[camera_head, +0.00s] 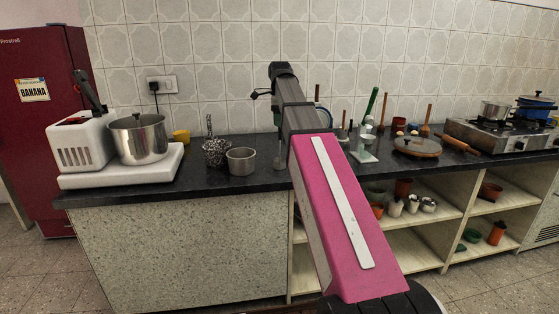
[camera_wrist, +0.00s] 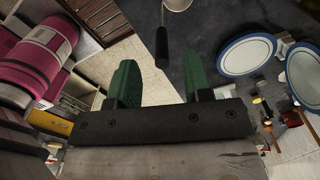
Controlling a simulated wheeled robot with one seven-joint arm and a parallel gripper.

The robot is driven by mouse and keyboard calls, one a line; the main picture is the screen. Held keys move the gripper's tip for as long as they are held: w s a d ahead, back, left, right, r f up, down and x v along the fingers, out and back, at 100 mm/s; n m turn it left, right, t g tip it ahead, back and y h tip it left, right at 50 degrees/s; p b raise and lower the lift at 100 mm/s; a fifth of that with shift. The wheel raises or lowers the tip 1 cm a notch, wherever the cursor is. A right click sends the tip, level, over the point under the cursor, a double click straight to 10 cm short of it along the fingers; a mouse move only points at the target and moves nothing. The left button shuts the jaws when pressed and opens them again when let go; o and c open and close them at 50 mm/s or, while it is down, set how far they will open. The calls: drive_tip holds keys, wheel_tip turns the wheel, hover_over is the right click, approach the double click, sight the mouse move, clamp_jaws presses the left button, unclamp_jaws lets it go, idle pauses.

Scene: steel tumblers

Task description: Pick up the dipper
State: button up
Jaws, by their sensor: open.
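The likely dipper shows in the wrist view as a pale round cup (camera_wrist: 178,4), cut off by the top edge. A thin stem joins it to a dark handle (camera_wrist: 162,48) that points down toward my gripper (camera_wrist: 163,85). My gripper's green fingers are apart with nothing between them. The handle end lies just beyond the fingertips, between them in the picture and apart from both; I cannot tell the exact distance.
A steel tumbler (camera_head: 241,162) and a speckled pot (camera_head: 215,152) stand left of my arm on the dark counter (camera_head: 205,182). A mixer (camera_head: 85,145) stands further left. Blue-rimmed plates (camera_wrist: 242,56) show in the wrist view.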

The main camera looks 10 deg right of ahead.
sight(280, 139)
drive_tip(key=shift+w+d+f, duration=0.1)
drive_tip(key=shift+f, duration=2.55)
clamp_jaws()
